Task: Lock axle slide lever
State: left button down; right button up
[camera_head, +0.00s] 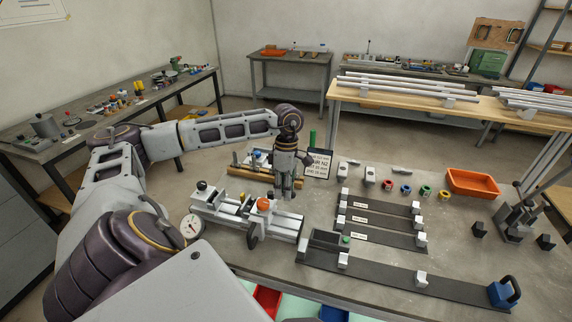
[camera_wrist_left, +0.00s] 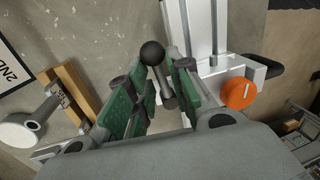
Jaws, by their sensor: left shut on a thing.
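The lever (camera_wrist_left: 163,85), a grey rod with a black ball knob, stands between my left gripper's green pads in the left wrist view. My left gripper (camera_wrist_left: 155,92) is shut on it. In the head view my left gripper (camera_head: 287,196) points down at the back right of the frame jig (camera_head: 284,226) and hides the lever there. The jig has light metal rails and slides. An orange knob (camera_head: 264,204) sits on it, left of the gripper; in the wrist view the orange knob (camera_wrist_left: 239,93) is right of the lever. My right gripper is not seen.
A dial gauge (camera_head: 192,227) stands at the jig's left. A sign (camera_head: 318,163) and wooden rack (camera_head: 240,172) stand behind. Dark strips with metal blocks (camera_head: 380,222) lie to the right, with an orange bin (camera_head: 473,183) beyond. The bench is fairly clear between them.

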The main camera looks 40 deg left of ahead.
pick_arm(q)
jog(key=shift+s+d+m, duration=0.15)
jog(key=shift+m, duration=0.25)
jog(key=shift+s, duration=0.1)
jog(key=c, duration=1.5)
grip_release()
jog(key=shift+c, duration=0.2)
